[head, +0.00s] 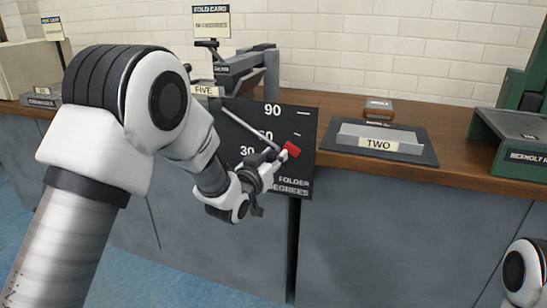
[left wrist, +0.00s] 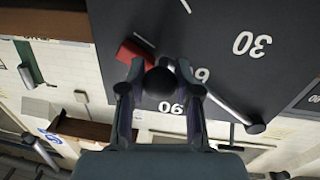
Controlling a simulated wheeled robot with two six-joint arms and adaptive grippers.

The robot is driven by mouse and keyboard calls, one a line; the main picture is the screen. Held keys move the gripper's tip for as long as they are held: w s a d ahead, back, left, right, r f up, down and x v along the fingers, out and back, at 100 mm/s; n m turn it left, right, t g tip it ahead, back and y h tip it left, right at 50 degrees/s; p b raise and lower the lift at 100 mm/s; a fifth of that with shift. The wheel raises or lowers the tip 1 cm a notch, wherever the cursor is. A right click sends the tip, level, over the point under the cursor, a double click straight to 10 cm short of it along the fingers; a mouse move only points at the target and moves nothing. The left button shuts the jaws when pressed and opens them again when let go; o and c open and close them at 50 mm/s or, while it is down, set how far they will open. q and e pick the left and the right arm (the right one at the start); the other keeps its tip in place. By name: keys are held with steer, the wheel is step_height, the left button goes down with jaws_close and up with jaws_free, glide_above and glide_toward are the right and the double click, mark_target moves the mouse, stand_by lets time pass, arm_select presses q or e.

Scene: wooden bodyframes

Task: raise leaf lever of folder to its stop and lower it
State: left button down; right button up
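The folder's dark degree panel (head: 285,115) hangs at the bench's front edge, marked 90, 60 and 30. The leaf lever (head: 250,130) is a thin grey rod sloping down to the right across the panel, over the 60. In the left wrist view the rod (left wrist: 220,105) runs from a dark round end to a black knob (left wrist: 160,82). My left gripper (head: 276,162) is at the lever's lower right end; in the wrist view its fingers close around the knob. A red block (head: 291,149) sits just beside the fingers, also in the wrist view (left wrist: 135,51). My right gripper is out of view.
The wooden bench top (head: 345,108) carries the folder frame (head: 245,68), a grey block labelled TWO (head: 382,137) on a dark plate, a small brown box (head: 379,108) and a green machine (head: 515,135). Grey cabinet fronts (head: 390,230) stand below the edge. Space in front of them is free.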

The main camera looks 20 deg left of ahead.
arm_select(q)
steer(key=shift+f, duration=0.1)
steer(key=shift+a+f, duration=0.25)
steer(key=shift+f, duration=0.1)
steer(key=a+f+m+p, duration=0.1)
steer(key=a+f+m, duration=0.3)
steer(key=a, duration=0.4)
steer(key=a+f+m+y+p, duration=0.1)
steer(key=a+f+m, duration=0.4)
steer(key=a+m, duration=0.2)
steer(key=shift+w+a+g, duration=0.35)
steer(key=shift+a+g, duration=0.05)
steer(key=shift+a, duration=0.65)
steer(key=shift+r, duration=0.1)
steer(key=c, duration=0.8)
jaws_free()
steer(key=shift+a, duration=0.1)
